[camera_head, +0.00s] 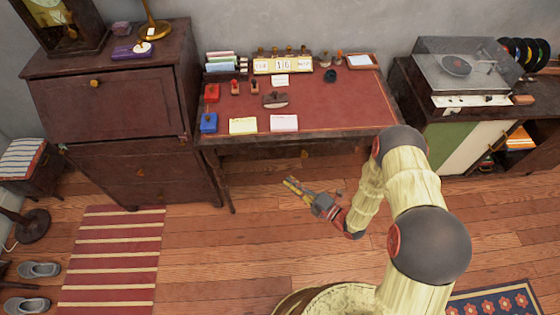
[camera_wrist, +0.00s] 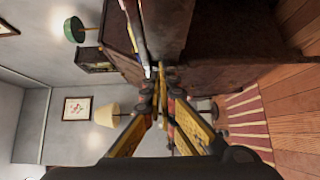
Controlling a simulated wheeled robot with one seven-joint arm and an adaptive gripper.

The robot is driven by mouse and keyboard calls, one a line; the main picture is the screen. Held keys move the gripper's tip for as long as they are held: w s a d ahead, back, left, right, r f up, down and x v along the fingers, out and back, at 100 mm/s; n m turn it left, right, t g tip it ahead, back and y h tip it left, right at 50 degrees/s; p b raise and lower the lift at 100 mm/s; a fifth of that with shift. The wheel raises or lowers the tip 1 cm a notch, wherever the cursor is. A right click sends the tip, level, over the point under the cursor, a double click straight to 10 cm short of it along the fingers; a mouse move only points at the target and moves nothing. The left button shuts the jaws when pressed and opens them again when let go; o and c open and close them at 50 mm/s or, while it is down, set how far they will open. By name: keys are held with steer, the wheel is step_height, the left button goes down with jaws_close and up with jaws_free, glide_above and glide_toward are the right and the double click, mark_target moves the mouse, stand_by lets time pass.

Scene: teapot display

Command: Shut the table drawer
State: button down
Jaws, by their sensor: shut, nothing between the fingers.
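The table (camera_head: 345,108) has a red top and dark wooden edges, and stands against the wall. Its drawer front (camera_head: 276,154) is a dark strip under the front edge, with a small brass-coloured pull (camera_head: 306,154). I cannot tell how far the drawer stands out. My gripper (camera_head: 289,182) is in front of the table, below and a little left of the pull, apart from it in the head view. Its yellow fingers are together and empty. In the wrist view the fingertips (camera_wrist: 158,72) meet near dark wood, and the picture is turned sideways; the drawer is not clearly identifiable there.
A dark cabinet (camera_head: 105,105) stands left of the table, and a record player (camera_head: 465,75) on a sideboard stands right. Stamps, cards and a date block (camera_head: 282,66) sit on the tabletop. The wooden floor (camera_head: 215,250) in front is mostly clear beside a striped rug (camera_head: 115,260).

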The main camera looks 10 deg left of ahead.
steer(key=b, duration=0.3)
glide_toward(261, 151)
steer(key=s+a, duration=0.2)
steer(key=a, duration=0.1)
steer(key=shift+w+a+b, duration=0.25)
steer(key=shift+w+b, duration=0.05)
steer(key=shift+w, duration=0.8)
steer(key=shift+w+a+b, duration=0.25)
steer(key=shift+w, duration=0.85)
